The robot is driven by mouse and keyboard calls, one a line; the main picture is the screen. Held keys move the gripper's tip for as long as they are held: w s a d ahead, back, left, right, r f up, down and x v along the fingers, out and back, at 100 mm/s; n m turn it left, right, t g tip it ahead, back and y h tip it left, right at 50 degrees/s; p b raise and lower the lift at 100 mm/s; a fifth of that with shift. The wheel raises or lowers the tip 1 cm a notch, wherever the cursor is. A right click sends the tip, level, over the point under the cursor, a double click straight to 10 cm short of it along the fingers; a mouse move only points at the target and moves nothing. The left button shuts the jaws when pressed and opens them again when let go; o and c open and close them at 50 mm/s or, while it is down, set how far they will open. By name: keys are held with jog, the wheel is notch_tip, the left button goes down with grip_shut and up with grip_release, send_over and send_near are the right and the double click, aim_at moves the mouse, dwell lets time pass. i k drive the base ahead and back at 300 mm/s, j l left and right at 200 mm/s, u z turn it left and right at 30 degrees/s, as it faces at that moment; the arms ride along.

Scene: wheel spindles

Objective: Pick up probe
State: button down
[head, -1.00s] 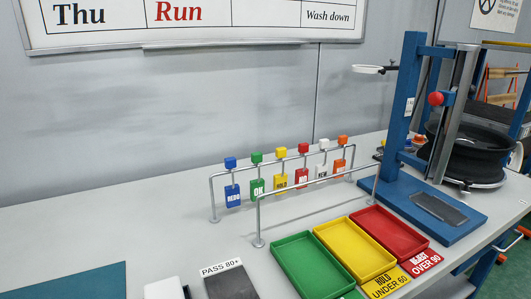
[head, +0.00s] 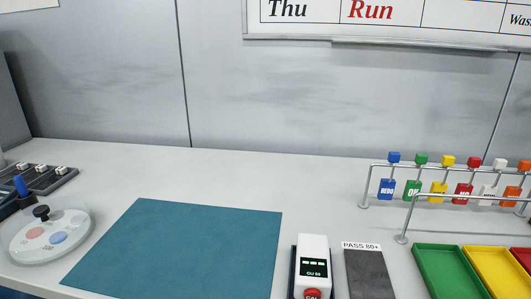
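A white handheld device (head: 314,262) with a small dark display and a red button (head: 312,294) marked CAL sits in a dark holder at the front middle of the bench. It is the thing that looks most like the probe, but no label confirms this. The display text looks like "CU 60", though it is small. The lower end of the device is cut off by the picture's bottom edge. My gripper is not in view.
A teal mat (head: 180,245) lies left of the device. A dark pad (head: 369,275) labelled PASS 80+ lies close on its right. Green (head: 420,257) and yellow (head: 466,258) trays and a tag rail (head: 365,190) stand further right. A round white plate (head: 25,245) is at left.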

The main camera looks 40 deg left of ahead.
aim_at(19, 181)
jog(key=u, duration=2.6)
